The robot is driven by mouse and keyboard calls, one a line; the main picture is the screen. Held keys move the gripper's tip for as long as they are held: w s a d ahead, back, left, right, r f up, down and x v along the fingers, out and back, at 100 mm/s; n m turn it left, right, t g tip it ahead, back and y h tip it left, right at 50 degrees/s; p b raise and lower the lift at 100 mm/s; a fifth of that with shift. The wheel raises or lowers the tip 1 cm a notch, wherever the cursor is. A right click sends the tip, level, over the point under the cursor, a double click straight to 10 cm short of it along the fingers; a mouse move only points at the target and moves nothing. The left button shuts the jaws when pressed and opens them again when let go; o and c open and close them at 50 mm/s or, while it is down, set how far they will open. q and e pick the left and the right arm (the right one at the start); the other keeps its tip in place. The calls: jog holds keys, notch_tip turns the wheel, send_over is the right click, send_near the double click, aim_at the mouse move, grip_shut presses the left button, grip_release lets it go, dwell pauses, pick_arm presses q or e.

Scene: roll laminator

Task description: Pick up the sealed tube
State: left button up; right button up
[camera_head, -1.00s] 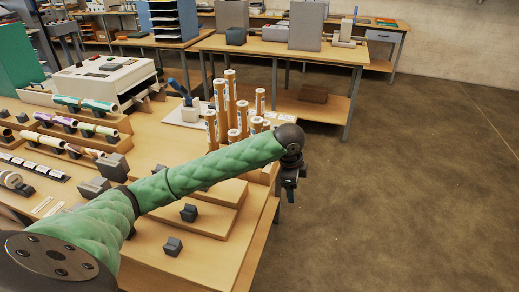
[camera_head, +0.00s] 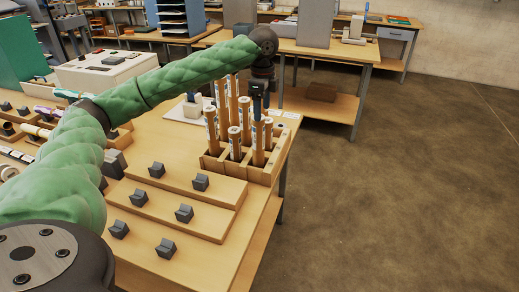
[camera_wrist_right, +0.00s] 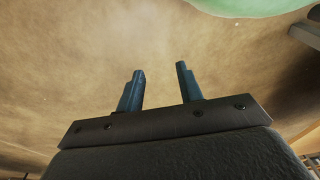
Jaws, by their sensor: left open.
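Several brown cardboard tubes (camera_head: 232,104) with pale labelled tops stand upright in a wooden rack (camera_head: 268,172) near the table's right edge. I cannot tell which of them is the sealed tube. My left gripper (camera_head: 259,106) points down over the rack's rear right part. Its open fingers are close to the top of a tube (camera_head: 258,140), and I cannot tell whether they touch it. My green left arm hides part of the tubes' background. My right gripper (camera_wrist_right: 158,84) shows only in the right wrist view, with its fingers apart and nothing between them.
Stepped wooden boards with dark holders (camera_head: 184,213) lie in front of the rack. A white laminator (camera_head: 108,72) stands at the back left. Another table (camera_head: 330,62) is behind. The brown floor on the right is clear.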

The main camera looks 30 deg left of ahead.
aim_at(258, 127)
pick_arm(q)
jog(key=shift+w+a+r, duration=0.1)
jog(key=shift+a+r, duration=0.1)
jog(key=shift+a, duration=0.3)
jog(key=shift+w+a+b, duration=0.1)
jog(key=shift+a+b, duration=0.3)
jog(key=shift+b, duration=0.25)
jog(key=shift+a+f+b, duration=0.25)
jog(key=shift+f+b, duration=0.65)
jog(key=shift+b, duration=0.2)
pick_arm(e)
notch_tip(258, 127, up, 5)
jog(key=w+a, duration=0.2)
jog(key=w, duration=0.1)
pick_arm(q)
notch_tip(258, 127, down, 2)
jog(key=shift+p, duration=0.4)
jog(key=f+p, duration=0.1)
jog(key=f, duration=0.1)
jog(key=f+p, duration=0.1)
jog(key=f, duration=0.1)
jog(key=shift+w+d+f, duration=0.1)
jog(key=shift+w+d, duration=0.1)
jog(key=shift+f, duration=0.75)
pick_arm(e)
notch_tip(258, 127, down, 7)
jog(key=s+d, duration=0.2)
jog(key=shift+d, duration=0.25)
jog(key=shift+f, duration=0.1)
